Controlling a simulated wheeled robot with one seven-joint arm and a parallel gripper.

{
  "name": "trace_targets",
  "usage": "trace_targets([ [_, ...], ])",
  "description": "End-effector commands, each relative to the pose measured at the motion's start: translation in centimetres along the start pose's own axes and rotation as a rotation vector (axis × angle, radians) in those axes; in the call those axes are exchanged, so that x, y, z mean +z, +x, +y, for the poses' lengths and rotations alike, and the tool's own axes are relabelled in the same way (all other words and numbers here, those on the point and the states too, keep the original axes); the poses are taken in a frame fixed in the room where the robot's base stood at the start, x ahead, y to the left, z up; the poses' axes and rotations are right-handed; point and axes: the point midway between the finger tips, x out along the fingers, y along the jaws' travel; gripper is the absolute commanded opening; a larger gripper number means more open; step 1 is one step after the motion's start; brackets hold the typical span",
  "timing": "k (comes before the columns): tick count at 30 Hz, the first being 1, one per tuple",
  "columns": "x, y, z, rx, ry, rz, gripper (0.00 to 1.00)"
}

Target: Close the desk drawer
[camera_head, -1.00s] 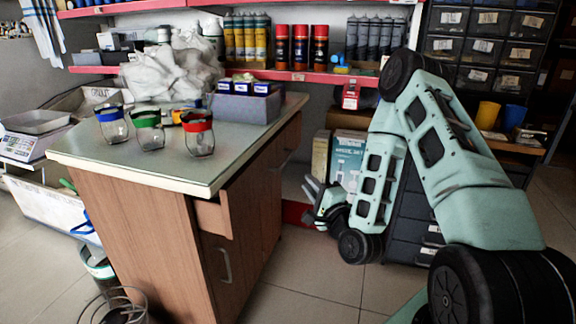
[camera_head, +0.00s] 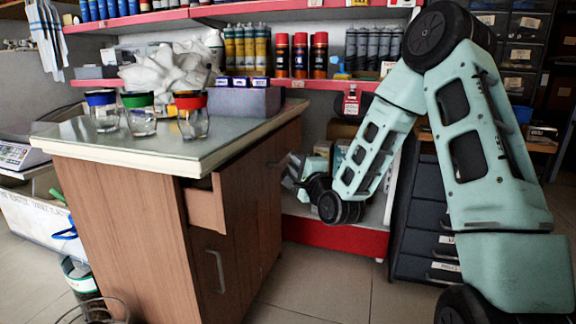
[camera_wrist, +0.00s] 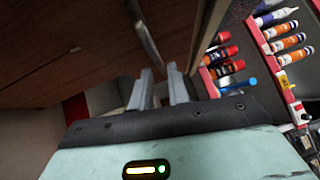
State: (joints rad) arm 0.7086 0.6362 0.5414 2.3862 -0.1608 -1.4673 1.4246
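The desk (camera_head: 130,190) is brown wood with a pale glass-like top. Its drawer (camera_head: 207,205) is just under the top at the near right corner and sticks out partly open, with its light side showing. My gripper (camera_head: 287,171) is beyond the drawer, close to the desk's right-hand face, and looks empty. In the wrist view my gripper (camera_wrist: 161,80) has two grey fingers with a gap between them. A metal handle bar (camera_wrist: 145,38) on a brown wood face is just ahead of the fingertips. I cannot tell whether they touch it.
Jars with blue, green and red lids (camera_head: 193,115) and a grey box (camera_head: 245,101) stand on the desk. A cupboard door handle (camera_head: 217,271) is below the drawer. A red-edged shelf unit (camera_head: 340,238) and dark drawers (camera_head: 425,225) stand behind my arm. Floor is free right of the desk.

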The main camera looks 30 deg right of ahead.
Motion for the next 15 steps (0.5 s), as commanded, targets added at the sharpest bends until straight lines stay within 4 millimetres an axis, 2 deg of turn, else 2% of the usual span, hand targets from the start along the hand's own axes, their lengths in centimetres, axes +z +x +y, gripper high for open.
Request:
trace_targets([
  [3, 0.0, 2.1, 0.1, -0.003, 0.000, 0.000, 0.17],
  [6, -0.1, 3.3, 0.2, -0.001, 0.000, 0.001, 0.17],
  [15, 0.0, 4.5, 0.0, 0.001, 0.000, 0.000, 0.17],
])
